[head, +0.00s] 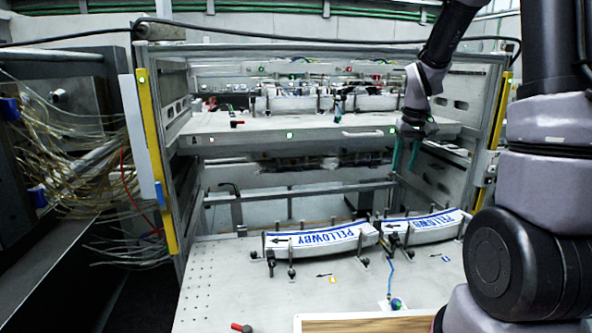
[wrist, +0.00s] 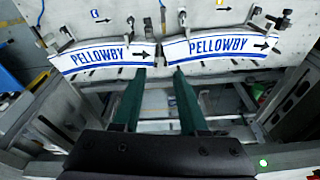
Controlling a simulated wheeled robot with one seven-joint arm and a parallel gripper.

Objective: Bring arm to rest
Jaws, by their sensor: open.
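My gripper (head: 405,168) hangs at the right of the metal frame in the head view, its green fingers pointing down. In the wrist view my gripper (wrist: 159,72) has its two fingers apart with nothing between them. Two curved white labels marked PELLOWBY lie side by side on the lower panel. The left one (head: 345,238) and the right one (head: 442,221) are below my gripper in the head view. In the wrist view they show beyond the fingertips, one at the left (wrist: 80,61) and one at the right (wrist: 205,47).
A metal frame with a yellow left post (head: 157,160) surrounds an upper shelf (head: 250,133) and the lower panel (head: 215,290). Small clamps and pins stand around the labels. Loose wires (head: 85,150) hang at the left. A wooden-topped board (head: 370,325) is at the front.

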